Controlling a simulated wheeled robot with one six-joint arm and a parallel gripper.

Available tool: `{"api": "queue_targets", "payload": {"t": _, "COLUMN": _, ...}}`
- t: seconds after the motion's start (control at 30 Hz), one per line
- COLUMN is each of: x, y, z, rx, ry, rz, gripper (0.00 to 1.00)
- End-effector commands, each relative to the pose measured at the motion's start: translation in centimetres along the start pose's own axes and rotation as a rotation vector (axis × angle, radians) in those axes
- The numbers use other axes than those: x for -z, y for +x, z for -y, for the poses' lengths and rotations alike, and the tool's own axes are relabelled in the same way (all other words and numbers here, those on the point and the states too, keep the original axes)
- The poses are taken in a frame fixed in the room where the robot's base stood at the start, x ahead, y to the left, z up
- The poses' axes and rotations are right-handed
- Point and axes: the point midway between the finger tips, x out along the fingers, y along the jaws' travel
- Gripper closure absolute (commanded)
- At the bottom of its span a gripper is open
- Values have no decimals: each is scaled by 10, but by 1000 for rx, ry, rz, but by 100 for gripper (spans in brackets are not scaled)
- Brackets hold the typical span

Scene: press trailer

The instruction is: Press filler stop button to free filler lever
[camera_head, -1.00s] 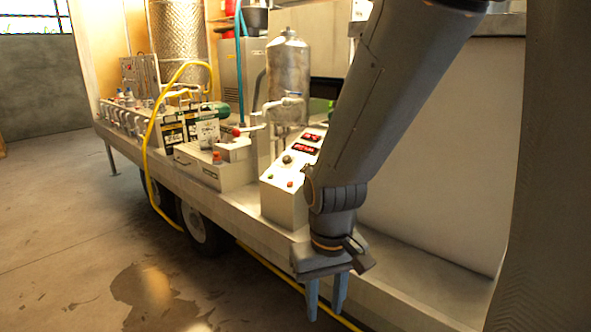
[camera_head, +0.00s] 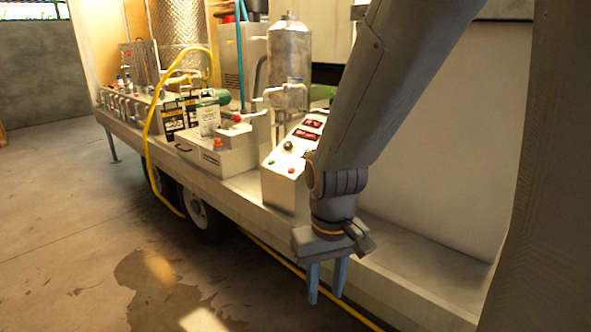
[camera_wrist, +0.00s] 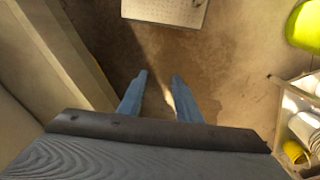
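The filler stop button cannot be told for certain. A sloped white control panel (camera_head: 284,187) on the trailer has a red button (camera_head: 291,170), a green button (camera_head: 271,162), a dark knob (camera_head: 289,146) and red displays. A low white box (camera_head: 213,167) to its left carries a red-topped button (camera_head: 218,144). No filler lever can be made out clearly. My gripper (camera_head: 326,288) points down, open and empty, in front of the trailer's edge and right of the panel. In the wrist view my gripper (camera_wrist: 159,78) has its fingers apart above the floor.
The trailer bed (camera_head: 400,276) runs along the right, with a wheel (camera_head: 196,212) below. A yellow hose (camera_head: 147,150) hangs over its edge to the floor. A steel tank (camera_head: 289,62) stands behind the panel. The floor at left is clear. A shelf (camera_wrist: 296,125) shows in the wrist view.

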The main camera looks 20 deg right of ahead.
Motion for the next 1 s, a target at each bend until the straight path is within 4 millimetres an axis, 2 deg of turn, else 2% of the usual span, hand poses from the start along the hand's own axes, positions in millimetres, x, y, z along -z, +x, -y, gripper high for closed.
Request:
{"api": "queue_targets", "payload": {"t": 0.47, "x": 0, "y": 0, "z": 0, "rx": 0, "ry": 0, "rz": 0, "gripper": 69}}
{"api": "queue_targets", "payload": {"t": 0.67, "x": 0, "y": 0, "z": 0, "rx": 0, "ry": 0, "rz": 0, "gripper": 100}}
{"api": "queue_targets", "payload": {"t": 1.0, "x": 0, "y": 0, "z": 0, "rx": 0, "ry": 0, "rz": 0, "gripper": 100}}
